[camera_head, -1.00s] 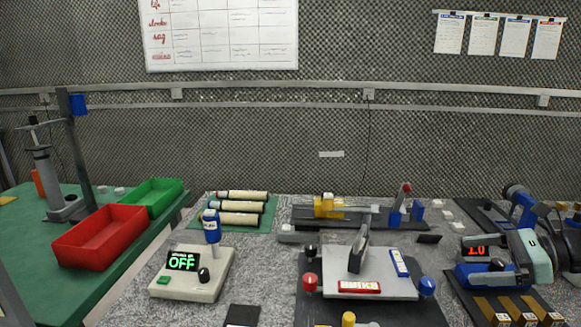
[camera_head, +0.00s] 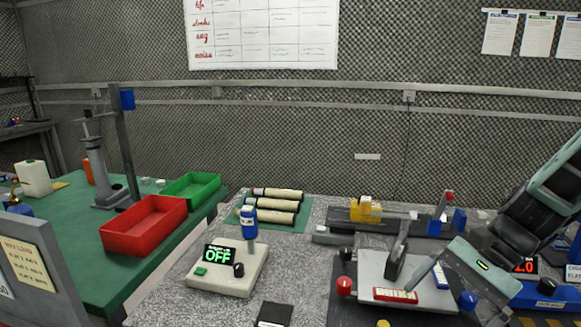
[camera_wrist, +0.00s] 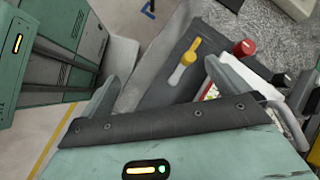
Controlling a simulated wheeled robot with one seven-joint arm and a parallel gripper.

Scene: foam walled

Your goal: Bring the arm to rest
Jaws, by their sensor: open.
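My gripper (camera_wrist: 160,76) shows in the wrist view with its two grey fingers spread apart and nothing between them. In the head view my teal and dark arm reaches in from the right, over the right side of the bench.
The grey bench holds an OFF display box (camera_head: 225,270), rolled tubes on a green mat (camera_head: 242,222) and a plate fixture (camera_head: 410,272). A red bin (camera_head: 145,240) and a green bin (camera_head: 190,203) stand on the green table (camera_head: 75,235) at left.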

